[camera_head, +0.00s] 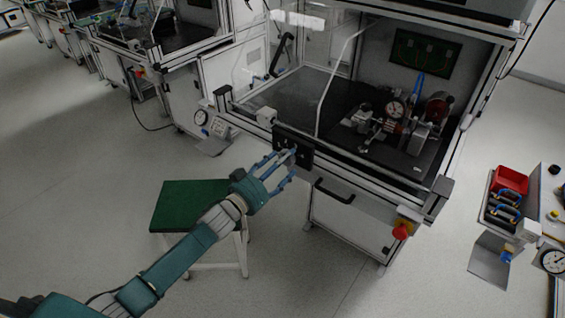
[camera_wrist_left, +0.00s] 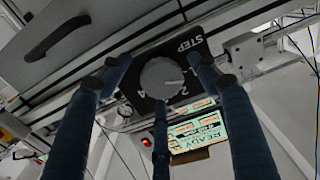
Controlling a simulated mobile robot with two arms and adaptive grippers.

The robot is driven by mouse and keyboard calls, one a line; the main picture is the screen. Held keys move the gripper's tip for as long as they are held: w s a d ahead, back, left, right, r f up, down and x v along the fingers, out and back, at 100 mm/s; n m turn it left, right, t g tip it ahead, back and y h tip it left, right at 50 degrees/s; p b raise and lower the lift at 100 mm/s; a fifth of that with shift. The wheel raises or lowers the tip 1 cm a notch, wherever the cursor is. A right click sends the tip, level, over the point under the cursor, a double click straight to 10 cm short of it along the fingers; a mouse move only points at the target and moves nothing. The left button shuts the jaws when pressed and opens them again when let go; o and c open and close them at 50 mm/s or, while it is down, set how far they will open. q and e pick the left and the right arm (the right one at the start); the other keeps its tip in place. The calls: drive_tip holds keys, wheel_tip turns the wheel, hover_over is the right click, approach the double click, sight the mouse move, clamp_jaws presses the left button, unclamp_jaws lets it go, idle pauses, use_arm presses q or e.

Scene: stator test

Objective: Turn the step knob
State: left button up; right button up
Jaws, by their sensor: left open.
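The step knob (camera_wrist_left: 160,78) is a round grey knob with a pointer line. It sits on a black panel (camera_wrist_left: 190,47) printed with "STEP" and numbers. In the head view the black panel (camera_head: 304,158) is on the front edge of the test cabinet, and my fingers partly hide the knob. My left gripper (camera_head: 285,163) is in front of the panel with its blue fingers spread. In the left wrist view the fingers of my left gripper (camera_wrist_left: 160,82) stand open around the knob, with visible gaps to its sides. My right gripper is not in view.
A black handle (camera_head: 334,191) and a red emergency button (camera_head: 402,230) are right of the panel on the cabinet front. A green-topped stool (camera_head: 186,205) stands below my left arm. A lit "READY" display (camera_wrist_left: 200,132) shows in the left wrist view. Floor at left is clear.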

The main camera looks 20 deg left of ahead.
use_arm(q)
drive_tip(key=c, duration=1.1)
